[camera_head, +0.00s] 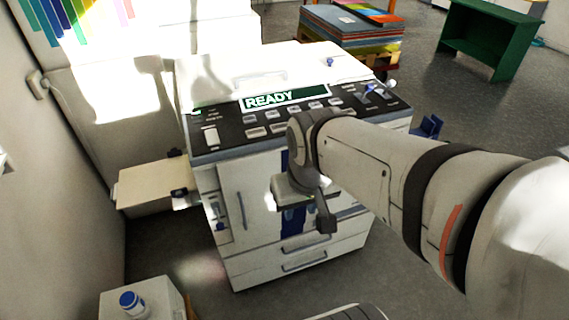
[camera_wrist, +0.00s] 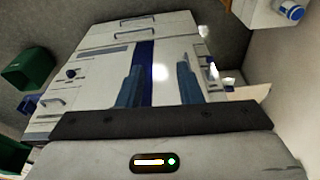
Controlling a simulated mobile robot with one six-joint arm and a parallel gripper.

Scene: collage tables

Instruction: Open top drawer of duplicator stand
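The duplicator stand (camera_head: 240,262) is a white cabinet under the dark control panel. Its top drawer (camera_head: 330,236) has a grey bar handle (camera_head: 305,241), with a lower drawer (camera_head: 330,257) beneath it. The wrist view is turned over, so the top drawer handle (camera_wrist: 134,32) shows below the lower one (camera_wrist: 138,17). Both drawers look shut. My gripper (camera_wrist: 158,72) is open and empty, its two bluish fingers apart in front of the cabinet's upper front. In the head view my gripper (camera_head: 309,220) hides part of that front, above the drawer handles.
The duplicator's panel (camera_head: 285,95) reads READY. A side tray (camera_head: 150,183) sticks out at left. A white box with a blue-capped bottle (camera_head: 132,303) stands at front left. A green table (camera_head: 490,40) and stacked coloured sheets (camera_head: 350,25) are behind. Floor before the drawers looks clear.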

